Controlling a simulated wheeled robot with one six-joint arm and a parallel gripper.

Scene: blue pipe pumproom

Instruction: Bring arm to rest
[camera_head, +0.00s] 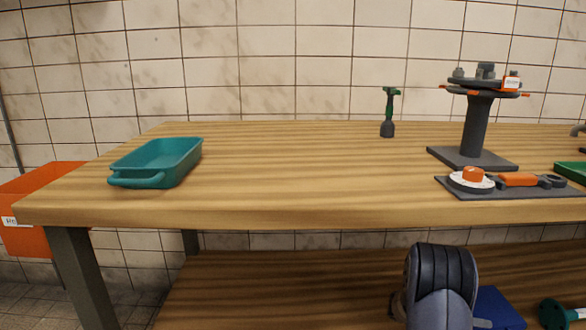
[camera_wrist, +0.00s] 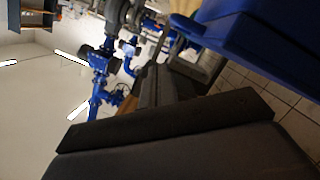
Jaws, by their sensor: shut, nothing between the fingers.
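My gripper (camera_wrist: 153,80) shows in the wrist view as dark grey parts rising from the bottom edge, with its fingers together and nothing between them. In the head view a rounded grey and black part of my arm (camera_head: 438,285) shows at the bottom, in front of the lower shelf and below the table top. My gripper itself cannot be made out in the head view. The wrist view is tilted, with blue pipes and valves (camera_wrist: 100,70) beyond the fingers.
The wooden table (camera_head: 300,190) holds a teal tray (camera_head: 150,165) at left, a green-handled tool (camera_head: 389,112) at the back, a dark stand (camera_head: 477,130) and a grey plate with orange parts (camera_head: 510,189) at right. Its middle is clear. An orange bin (camera_head: 30,240) stands at far left.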

